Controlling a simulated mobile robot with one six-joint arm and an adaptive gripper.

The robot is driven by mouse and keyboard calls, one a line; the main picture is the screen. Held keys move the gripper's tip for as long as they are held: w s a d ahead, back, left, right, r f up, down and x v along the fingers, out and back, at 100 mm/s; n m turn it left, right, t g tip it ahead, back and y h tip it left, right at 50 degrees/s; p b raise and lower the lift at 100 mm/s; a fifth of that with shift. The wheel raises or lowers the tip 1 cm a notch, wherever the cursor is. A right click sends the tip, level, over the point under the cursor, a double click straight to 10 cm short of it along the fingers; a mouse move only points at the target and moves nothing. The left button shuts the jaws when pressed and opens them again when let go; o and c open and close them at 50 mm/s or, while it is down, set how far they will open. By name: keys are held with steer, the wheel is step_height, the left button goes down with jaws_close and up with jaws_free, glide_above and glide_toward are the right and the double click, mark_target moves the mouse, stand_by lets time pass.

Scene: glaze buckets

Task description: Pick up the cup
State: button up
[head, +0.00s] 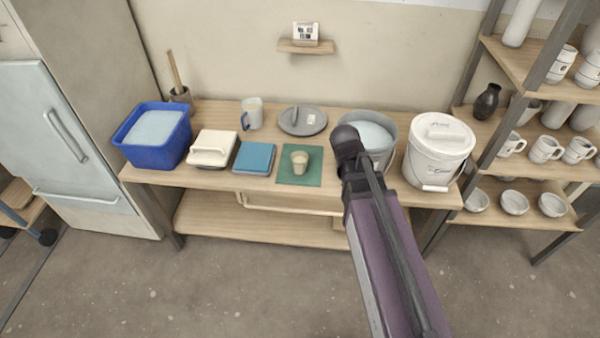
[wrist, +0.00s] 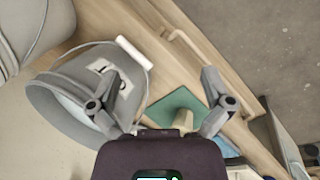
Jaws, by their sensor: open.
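The cup (head: 299,160) is small and beige and stands upright on a green mat (head: 285,177) near the middle of the table. In the wrist view the cup (wrist: 160,116) shows beyond the jaws, its lower part hidden by my gripper's body, with the green mat (wrist: 184,100) around it. My gripper (wrist: 160,98) is open, its two fingers spread wide with nothing between them. A grey bucket (wrist: 75,85) lies beside and beyond the left finger. In the head view my arm covers my gripper.
The grey bucket (head: 384,130) and a lidded white bucket (head: 438,150) stand right of the mat. Left are a blue book-like block (head: 254,158), a cream lidded box (head: 212,148) and a blue tub (head: 153,150). Behind are a mug (head: 252,113) and a grey lid (head: 302,121).

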steer(key=w+a+f+n+t+h+b, duration=0.2)
steer(key=w+a+f+n+b, duration=0.3)
steer(key=a+f+n+b, duration=0.15)
steer(key=n+t+h+b, duration=0.3)
steer(key=n+t+b, duration=0.4)
steer(key=n+b, duration=0.7)
glide_toward(294, 166)
steer(key=shift+s+d+n+p, duration=0.3)
steer(key=shift+d+p, duration=0.1)
steer(key=shift+p, duration=0.15)
steer(key=shift+a+r+n, duration=0.2)
steer(key=shift+a+n, duration=0.15)
steer(key=shift+a, duration=0.1)
steer(key=shift+w+d+f, duration=0.1)
steer(key=b+x, duration=0.3)
steer(key=x, duration=0.4)
steer(key=shift+f, duration=0.1)
steer(key=shift+w+d+f, duration=0.15)
steer(key=shift+w+d, duration=0.25)
steer(key=shift+w, duration=0.1)
